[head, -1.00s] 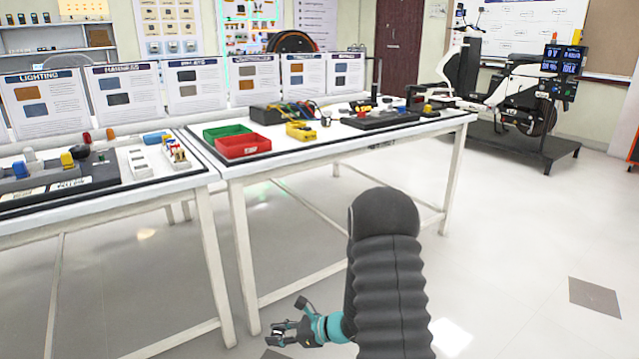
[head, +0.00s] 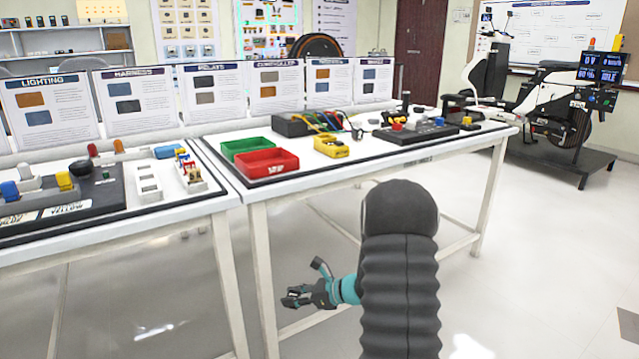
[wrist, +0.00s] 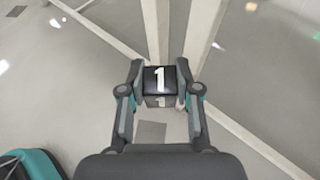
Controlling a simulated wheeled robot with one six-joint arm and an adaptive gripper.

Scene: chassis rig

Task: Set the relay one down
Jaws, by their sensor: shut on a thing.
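In the wrist view my gripper (wrist: 160,88) is shut on a small black block, the relay one (wrist: 158,78), marked with a white "1". The relay sits between the two fingertips, above the floor, with table legs behind it. In the head view my gripper (head: 297,297) is low, below tabletop height and in front of the right table's legs. The relay is too small to make out there.
The left table (head: 125,212) carries a white slotted rack (head: 149,182) and a black board. A motorcycle rig (head: 560,125) stands at right.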

